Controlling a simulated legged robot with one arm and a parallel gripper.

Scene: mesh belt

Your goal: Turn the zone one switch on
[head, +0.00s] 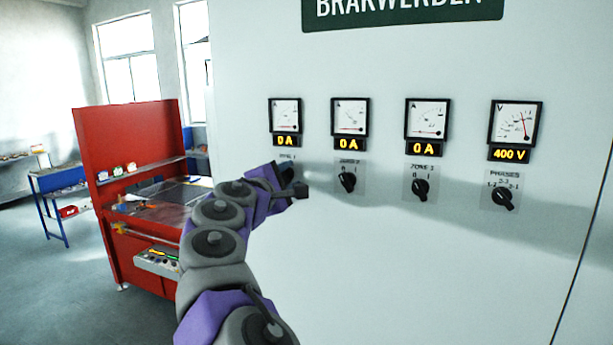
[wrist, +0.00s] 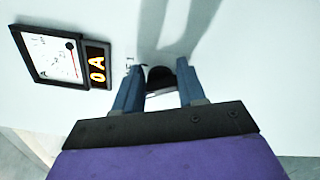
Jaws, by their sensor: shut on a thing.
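The zone one switch (wrist: 160,78) is a black rotary knob on the pale cabinet front. In the wrist view it sits between the two blue fingers of my gripper (wrist: 158,90), which is shut on it. In the head view my gripper (head: 294,186) is at the panel below the leftmost meter and hides the knob. The zone one meter (head: 286,114) has a display reading 0 A; it also shows in the wrist view (wrist: 50,56). The knob's turned position cannot be read.
To the right are the zone 2 switch (head: 348,182), zone 3 switch (head: 420,190) and phases switch (head: 503,199). The zone 2 and 3 meters read 0 A and the voltmeter (head: 515,124) reads 400 V. A red workbench (head: 130,150) stands left of the cabinet.

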